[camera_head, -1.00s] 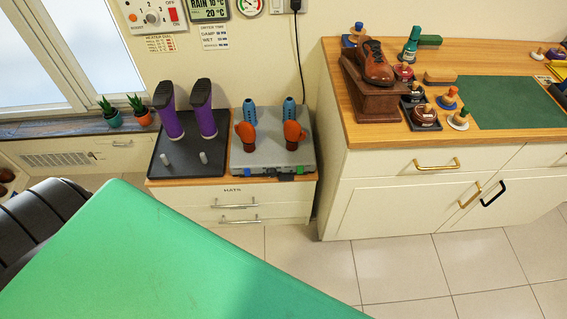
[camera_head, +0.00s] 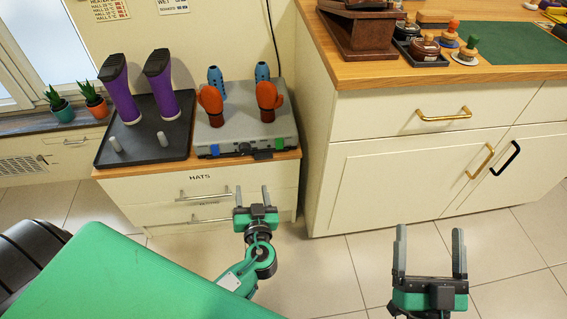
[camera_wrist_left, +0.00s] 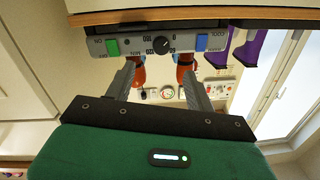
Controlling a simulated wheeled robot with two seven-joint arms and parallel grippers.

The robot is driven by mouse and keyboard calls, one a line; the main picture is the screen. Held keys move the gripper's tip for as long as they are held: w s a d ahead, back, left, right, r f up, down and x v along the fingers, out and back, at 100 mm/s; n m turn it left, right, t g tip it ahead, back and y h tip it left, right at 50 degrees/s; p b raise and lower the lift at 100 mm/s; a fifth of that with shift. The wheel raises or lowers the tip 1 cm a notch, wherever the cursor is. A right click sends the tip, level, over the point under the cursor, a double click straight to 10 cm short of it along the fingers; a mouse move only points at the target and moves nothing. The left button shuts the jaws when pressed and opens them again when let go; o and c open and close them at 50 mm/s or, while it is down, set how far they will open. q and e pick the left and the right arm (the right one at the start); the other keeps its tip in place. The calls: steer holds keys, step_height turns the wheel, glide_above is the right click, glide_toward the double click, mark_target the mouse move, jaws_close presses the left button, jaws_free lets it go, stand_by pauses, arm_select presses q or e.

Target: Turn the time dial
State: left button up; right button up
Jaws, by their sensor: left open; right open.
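The grey boot and glove dryer (camera_head: 225,136) sits on the wooden top of a small cabinet, with two orange gloves and two blue posts on it. The time dial (camera_wrist_left: 163,45) is a dark round knob with a white mark on the dryer's front panel, ringed by numbers, in the left wrist view. A green button (camera_wrist_left: 112,47) and a blue one (camera_wrist_left: 201,42) flank it. My left gripper (camera_head: 252,197) is open and empty, below and in front of the panel, apart from the dial. My right gripper (camera_head: 430,245) is open and empty over the floor at right.
Purple boots (camera_head: 122,92) stand on a black tray (camera_head: 147,150) left of the dryer. Drawer handles (camera_head: 205,194) stick out below it. A large cabinet (camera_head: 375,185) stands close on the right. Tiled floor in front is clear.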

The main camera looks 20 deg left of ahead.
mark_target(245, 152)
arm_select(q)
steer(key=x, duration=0.4)
steer(key=r+x, duration=0.1)
steer(key=x, duration=0.9)
steer(key=shift+r, duration=0.3)
steer(key=shift+s, duration=0.1)
arm_select(e)
steer(key=shift+s+d+r+t, duration=0.1)
steer(key=shift+s+r+t, duration=0.1)
steer(key=shift+r, duration=0.25)
steer(key=shift+s+d+r+t, duration=0.1)
steer(key=shift+s+r+t, duration=0.1)
steer(key=shift+r, duration=0.25)
arm_select(q)
steer(key=c, duration=1)
